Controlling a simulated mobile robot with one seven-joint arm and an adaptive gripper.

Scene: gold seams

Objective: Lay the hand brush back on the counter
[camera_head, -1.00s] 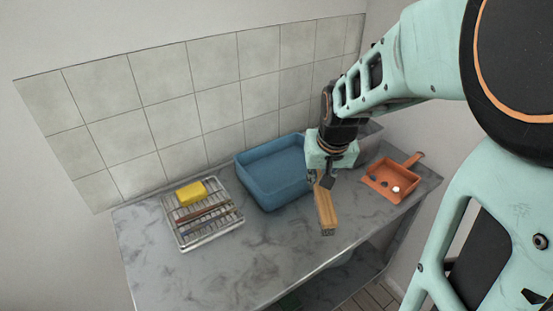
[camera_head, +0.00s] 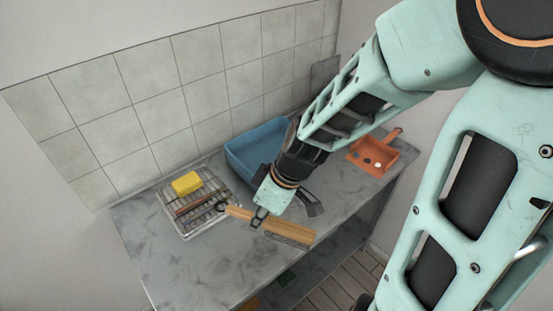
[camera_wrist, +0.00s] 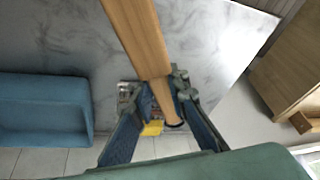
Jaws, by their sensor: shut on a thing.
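The hand brush (camera_head: 285,231) has a light wooden body and handle with a dark bristle strip along its lower side. My gripper (camera_head: 260,216) is shut on its handle, and the brush points toward the right front of the counter. The wrist view also shows the wooden brush (camera_wrist: 140,35), its handle running between the fingers (camera_wrist: 165,110). The grey marbled counter (camera_head: 165,262) lies beneath it. The brush appears to be above the counter, but the exact gap cannot be told.
A wire rack (camera_head: 192,228) with a yellow sponge (camera_head: 186,183) stands at the left. A blue basin (camera_head: 243,158) is behind my gripper, partly hidden. An orange dustpan (camera_head: 367,151) with small bits lies at the right. The counter's front left is clear.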

